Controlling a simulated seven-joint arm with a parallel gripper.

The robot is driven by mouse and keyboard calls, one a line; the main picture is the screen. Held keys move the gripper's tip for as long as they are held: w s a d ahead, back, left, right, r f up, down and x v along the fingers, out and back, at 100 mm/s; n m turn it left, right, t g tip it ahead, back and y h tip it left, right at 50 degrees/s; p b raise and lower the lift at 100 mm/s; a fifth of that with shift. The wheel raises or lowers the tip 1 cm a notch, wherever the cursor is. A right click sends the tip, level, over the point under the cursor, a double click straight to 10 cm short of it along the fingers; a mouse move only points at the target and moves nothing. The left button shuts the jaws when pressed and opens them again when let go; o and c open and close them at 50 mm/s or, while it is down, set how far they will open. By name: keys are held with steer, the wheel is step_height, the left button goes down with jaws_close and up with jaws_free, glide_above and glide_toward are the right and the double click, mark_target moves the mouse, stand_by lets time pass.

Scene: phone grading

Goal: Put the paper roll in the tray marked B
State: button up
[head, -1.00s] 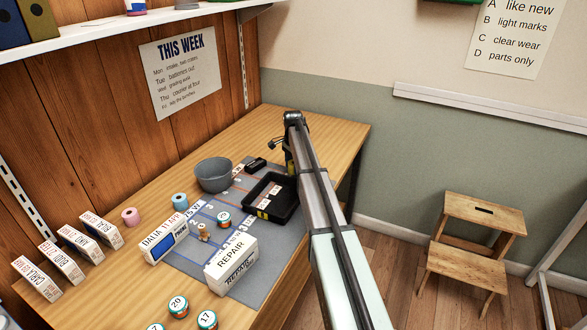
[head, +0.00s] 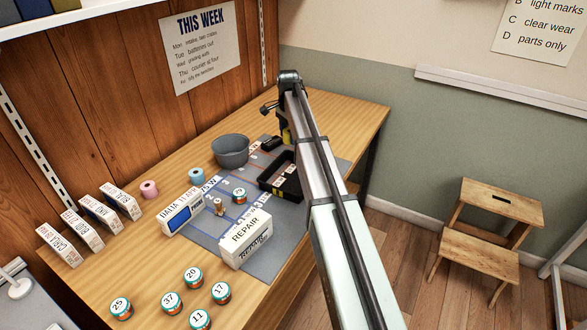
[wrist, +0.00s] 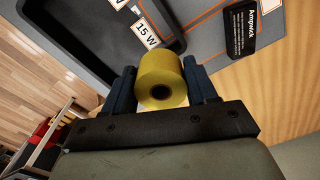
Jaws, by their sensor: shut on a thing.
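A yellow roll (wrist: 163,75) with a dark core hole sits between the two blue fingers of my gripper (wrist: 163,85) in the wrist view, gripped on both sides. In the head view a small part of the yellow roll (head: 286,136) shows beside my arm, and most of my gripper is hidden there. A black tray (head: 266,185) lies on the grey mat, near and below the roll in the picture. Its wall and floor show at the upper left of the wrist view (wrist: 75,45). I cannot read a letter B on it.
A grey bowl (head: 230,152) stands left of the tray. The bench's far end is clear.

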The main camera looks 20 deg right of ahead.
steer(key=m, duration=0.1)
glide_above(291, 180)
steer(key=shift+m, duration=0.5)
steer(key=shift+w+f, duration=0.1)
steer(key=shift+f, duration=5.25)
steer(key=o, duration=0.6)
steer(key=shift+f, duration=0.15)
steer(key=o, duration=0.5)
step_height(291, 180, up, 12)
steer(key=shift+a+r, duration=0.1)
steer(key=shift+r, duration=0.1)
